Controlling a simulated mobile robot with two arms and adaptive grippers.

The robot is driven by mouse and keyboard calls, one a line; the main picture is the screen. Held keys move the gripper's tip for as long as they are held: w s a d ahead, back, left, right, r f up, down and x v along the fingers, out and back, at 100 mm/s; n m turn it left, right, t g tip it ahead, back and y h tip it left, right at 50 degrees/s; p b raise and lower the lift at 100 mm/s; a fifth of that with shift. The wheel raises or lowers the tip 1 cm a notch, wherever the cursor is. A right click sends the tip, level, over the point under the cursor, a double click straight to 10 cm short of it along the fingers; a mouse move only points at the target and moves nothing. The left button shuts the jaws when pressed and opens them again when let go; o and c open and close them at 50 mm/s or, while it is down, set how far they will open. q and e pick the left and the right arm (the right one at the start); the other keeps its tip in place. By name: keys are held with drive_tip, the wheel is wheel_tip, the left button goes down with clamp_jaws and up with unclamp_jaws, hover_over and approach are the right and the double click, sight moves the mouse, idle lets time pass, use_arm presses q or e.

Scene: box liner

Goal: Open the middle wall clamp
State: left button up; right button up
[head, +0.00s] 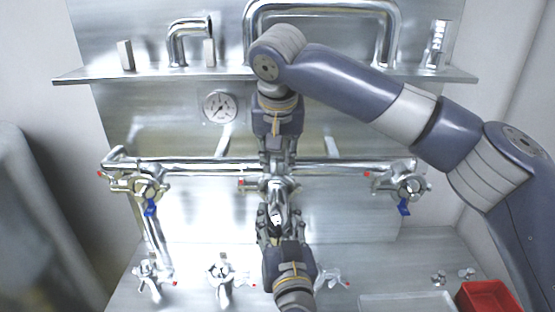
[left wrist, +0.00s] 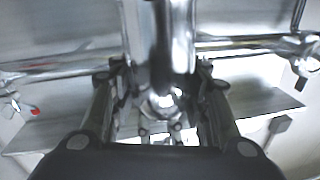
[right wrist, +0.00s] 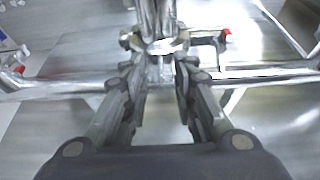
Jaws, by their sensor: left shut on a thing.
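The middle wall clamp (head: 279,184) is a shiny metal fitting on the horizontal pipe, with a small red-tipped pin at its left. It shows at the top of the right wrist view (right wrist: 160,44). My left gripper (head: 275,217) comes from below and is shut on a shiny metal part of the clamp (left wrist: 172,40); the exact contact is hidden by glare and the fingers. My right gripper (head: 277,160) comes from above, its fingertips (right wrist: 160,75) close to the clamp with a narrow gap between them. I see nothing gripped there.
The horizontal pipe (head: 340,164) runs behind both grippers. Side clamps with blue levers stand at the left (head: 145,185) and right (head: 405,185). A gauge (head: 220,106) sits under a shelf (head: 100,75). Several valves and a red bin (head: 488,297) are below.

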drive_tip(key=shift+w+f, duration=0.25)
drive_tip(key=shift+f, duration=0.35)
clamp_jaws()
